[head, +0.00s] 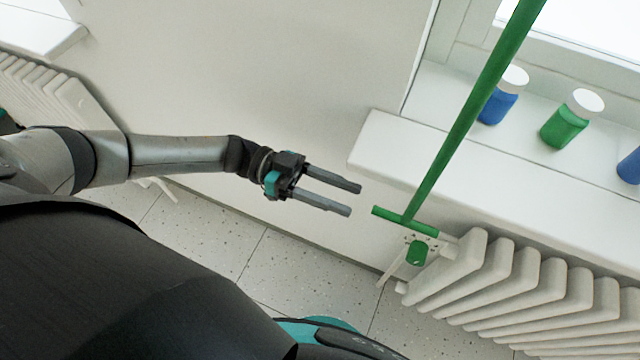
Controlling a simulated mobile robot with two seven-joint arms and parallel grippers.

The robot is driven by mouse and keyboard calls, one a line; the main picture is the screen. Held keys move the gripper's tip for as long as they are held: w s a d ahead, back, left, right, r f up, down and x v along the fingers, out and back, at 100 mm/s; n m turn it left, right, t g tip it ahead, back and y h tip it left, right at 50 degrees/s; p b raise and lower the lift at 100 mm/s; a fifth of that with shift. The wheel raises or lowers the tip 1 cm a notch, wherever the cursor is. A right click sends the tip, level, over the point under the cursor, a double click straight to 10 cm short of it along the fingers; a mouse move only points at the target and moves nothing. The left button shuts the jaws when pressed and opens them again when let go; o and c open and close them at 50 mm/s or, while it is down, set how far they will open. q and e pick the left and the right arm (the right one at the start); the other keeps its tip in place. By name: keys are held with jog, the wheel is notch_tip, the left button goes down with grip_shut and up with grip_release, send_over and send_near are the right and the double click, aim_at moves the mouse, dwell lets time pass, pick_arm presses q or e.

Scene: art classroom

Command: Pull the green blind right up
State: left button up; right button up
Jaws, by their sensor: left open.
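A long green strip (468,115) runs down from the top edge in front of the window. It ends in a short green crossbar handle (405,221) near the end of the white sill. The body of a blind cannot be seen here, so I cannot tell how far it is down. My left gripper (355,199) comes in from the left and is open, with nothing between its two grey fingers. The fingers point at the crossbar and stop a little to the left of it, apart from it. My right gripper is not in view.
A white radiator (520,285) with a green valve knob (417,252) stands below the sill (480,170). On the sill are a blue jar (497,107), a green jar (563,128) and another blue jar (630,167). The wall left of the sill is bare.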

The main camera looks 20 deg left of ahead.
pick_arm(q)
jog(key=shift+a, duration=1.85)
